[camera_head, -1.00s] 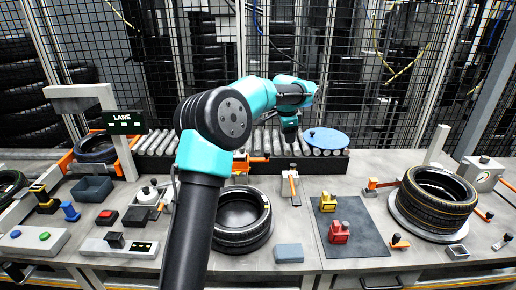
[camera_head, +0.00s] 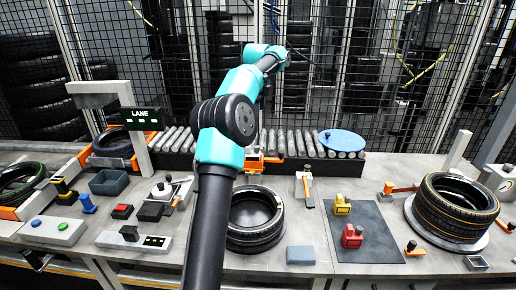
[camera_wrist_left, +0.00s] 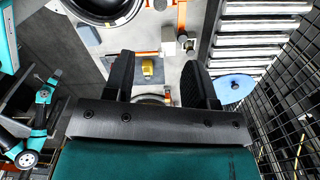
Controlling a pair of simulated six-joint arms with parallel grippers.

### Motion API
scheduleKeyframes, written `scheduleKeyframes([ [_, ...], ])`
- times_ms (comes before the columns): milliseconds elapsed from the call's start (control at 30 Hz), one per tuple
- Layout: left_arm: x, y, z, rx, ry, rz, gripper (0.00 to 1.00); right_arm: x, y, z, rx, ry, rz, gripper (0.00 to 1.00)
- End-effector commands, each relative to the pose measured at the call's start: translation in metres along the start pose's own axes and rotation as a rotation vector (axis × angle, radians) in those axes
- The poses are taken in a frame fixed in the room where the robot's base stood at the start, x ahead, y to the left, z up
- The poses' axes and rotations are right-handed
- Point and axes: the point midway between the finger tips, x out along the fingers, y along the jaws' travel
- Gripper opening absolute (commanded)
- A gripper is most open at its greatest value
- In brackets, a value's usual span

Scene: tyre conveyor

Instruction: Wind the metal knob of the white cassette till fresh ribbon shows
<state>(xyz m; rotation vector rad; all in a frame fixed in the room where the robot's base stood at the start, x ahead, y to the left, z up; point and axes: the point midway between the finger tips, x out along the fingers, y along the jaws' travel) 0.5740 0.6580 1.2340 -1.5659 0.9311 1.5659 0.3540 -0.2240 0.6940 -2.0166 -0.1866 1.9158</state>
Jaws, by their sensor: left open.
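A white box (camera_head: 502,180) with a dark knob on top stands at the right edge of the head view, partly cut off. A smaller white unit (camera_head: 162,190) with a rounded dark-topped knob stands left of centre. I cannot tell for sure which is the cassette, and no ribbon can be made out. My left gripper (camera_wrist_left: 157,60) is open and empty in the left wrist view, high above the bench and away from both. In the head view its fingers are hidden or too small to make out behind my arm. My right gripper is not seen.
A tyre (camera_head: 255,238) lies at the bench's middle; another tyre (camera_head: 452,208) sits on a round stand at right. Yellow (camera_head: 342,204) and red (camera_head: 352,236) blocks stand on a dark mat (camera_head: 375,255). Rollers (camera_head: 295,147), a blue disc (camera_head: 342,140) and mesh fencing lie behind.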

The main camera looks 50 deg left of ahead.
Motion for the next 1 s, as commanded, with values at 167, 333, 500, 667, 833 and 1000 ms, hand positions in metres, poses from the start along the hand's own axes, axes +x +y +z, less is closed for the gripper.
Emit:
scheduleKeyframes([
  [167, 0.01, 0.0, 0.0, 0.0, -0.001, 0.001, 0.51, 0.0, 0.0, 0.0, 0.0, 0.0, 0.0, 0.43],
  [333, 0.029, 0.001, 0.001, 0.0, 0.0, 0.002, 0.51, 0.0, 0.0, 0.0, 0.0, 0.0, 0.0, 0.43],
  [500, 0.056, 0.001, 0.0, -0.001, -0.001, 0.003, 0.51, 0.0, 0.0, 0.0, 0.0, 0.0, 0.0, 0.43],
  [667, 0.084, 0.001, 0.0, 0.0, 0.0, 0.003, 0.51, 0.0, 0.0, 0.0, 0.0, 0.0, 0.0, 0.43],
  [833, 0.113, 0.001, 0.0, 0.0, 0.0, 0.003, 0.51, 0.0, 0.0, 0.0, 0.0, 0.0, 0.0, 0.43],
  [1000, 0.141, 0.001, 0.0, -0.001, 0.0, 0.003, 0.51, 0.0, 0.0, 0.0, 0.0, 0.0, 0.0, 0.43],
])
